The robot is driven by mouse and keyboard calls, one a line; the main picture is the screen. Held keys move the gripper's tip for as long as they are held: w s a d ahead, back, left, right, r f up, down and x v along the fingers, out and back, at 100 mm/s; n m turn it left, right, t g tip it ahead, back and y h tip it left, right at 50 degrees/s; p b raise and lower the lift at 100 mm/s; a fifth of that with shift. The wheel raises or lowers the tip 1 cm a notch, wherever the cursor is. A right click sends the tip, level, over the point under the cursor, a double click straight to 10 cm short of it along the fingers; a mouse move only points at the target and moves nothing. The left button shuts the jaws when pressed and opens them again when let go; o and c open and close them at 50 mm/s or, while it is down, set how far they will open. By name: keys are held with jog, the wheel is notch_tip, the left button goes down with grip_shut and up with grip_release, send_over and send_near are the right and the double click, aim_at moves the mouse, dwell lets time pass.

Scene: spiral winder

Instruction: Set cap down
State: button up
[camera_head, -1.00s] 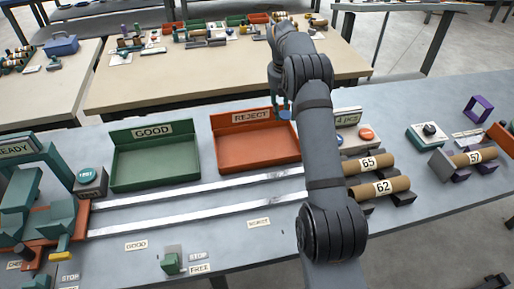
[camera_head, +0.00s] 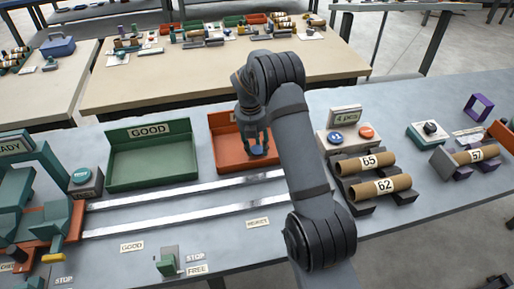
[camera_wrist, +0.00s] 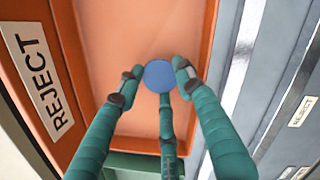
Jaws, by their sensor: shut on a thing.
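A blue round cap (camera_wrist: 159,76) is held between the fingertips of my gripper (camera_wrist: 157,84) in the wrist view. The fingers are shut on its sides. In the head view my gripper (camera_head: 257,148) hangs at the orange REJECT tray (camera_head: 226,158), with the cap (camera_head: 258,150) low between its fingers. In the wrist view the tray floor (camera_wrist: 115,45) lies behind the cap. I cannot tell whether the cap touches the floor. My arm covers the right part of the tray in the head view.
The green GOOD tray (camera_head: 195,163) stands to the left. Two metal rails (camera_head: 180,199) run in front of the trays. Cardboard tubes marked 65 (camera_head: 368,161) and 62 (camera_head: 385,187) rest at the right, near a button box (camera_head: 349,137) reading 4 pcs.

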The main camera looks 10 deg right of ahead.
aim_at(254, 153)
jog(key=shift+f, duration=0.45)
jog(key=shift+f, duration=0.1)
jog(key=shift+f, duration=0.15)
jog(key=shift+s+f, duration=0.3)
jog(key=o, duration=0.7)
jog(key=shift+f, duration=0.2)
jog(key=shift+w+d, duration=0.1)
jog(key=shift+r, duration=0.25)
notch_tip(254, 153, up, 13)
jog(key=a+p, duration=0.1)
jog(key=shift+s+a, duration=0.3)
jog(key=shift+s, duration=0.1)
